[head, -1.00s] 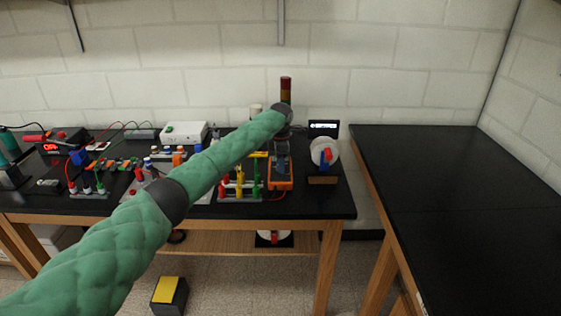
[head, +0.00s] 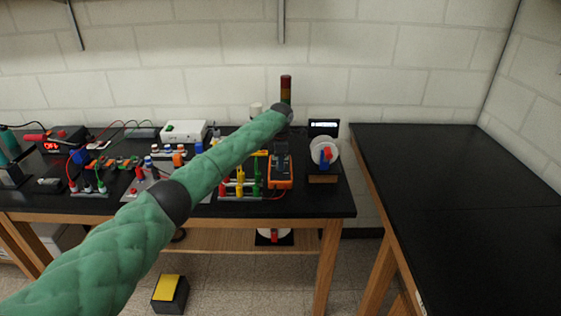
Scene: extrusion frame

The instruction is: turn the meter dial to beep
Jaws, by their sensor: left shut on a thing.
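The meter (head: 281,184) is an orange and dark handheld unit near the right front of the black bench. My left arm reaches across from the lower left, and its dark wrist is above and behind the meter. My right gripper is not in view.
Colored probe clips (head: 240,185) stand just left of the meter. A white disc with a red and blue handle (head: 325,155) stands close on its right. A stack light (head: 286,88) rises behind. The right-hand black table (head: 460,190) is clear.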

